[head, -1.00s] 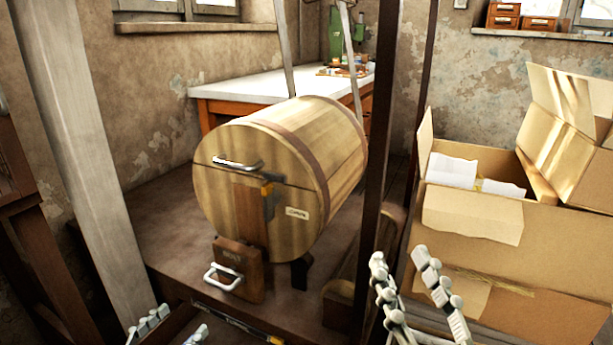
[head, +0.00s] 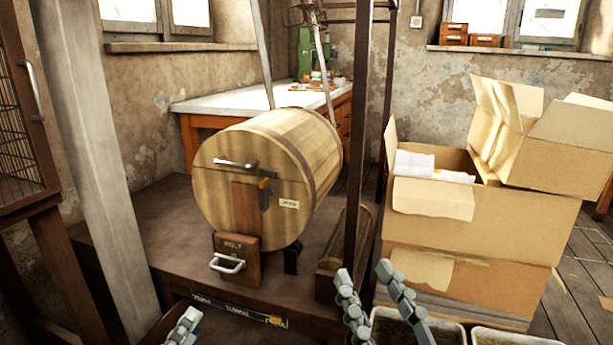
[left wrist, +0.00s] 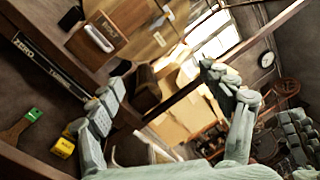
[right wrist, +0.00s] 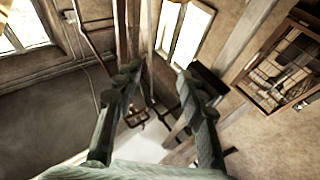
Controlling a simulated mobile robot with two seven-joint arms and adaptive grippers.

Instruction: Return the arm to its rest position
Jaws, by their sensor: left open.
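My left gripper (left wrist: 160,80) is open and empty, its two fingers wide apart in the left wrist view. In the head view only one fingertip (head: 184,326) of it shows at the bottom edge, in front of the bench. My right gripper (head: 364,278) is at the bottom, right of the wooden drum (head: 250,170) and in front of the cardboard box. In the right wrist view its fingers (right wrist: 156,78) are apart with nothing between them. Neither gripper touches the drum or its handled block (head: 237,258). Most of both arms is hidden.
A dark upright post (head: 358,130) stands right of the drum, and a pale beam (head: 82,150) stands left of it. A large open cardboard box (head: 465,265) fills the right. In the left wrist view a yellow item (left wrist: 64,147) lies near the left finger.

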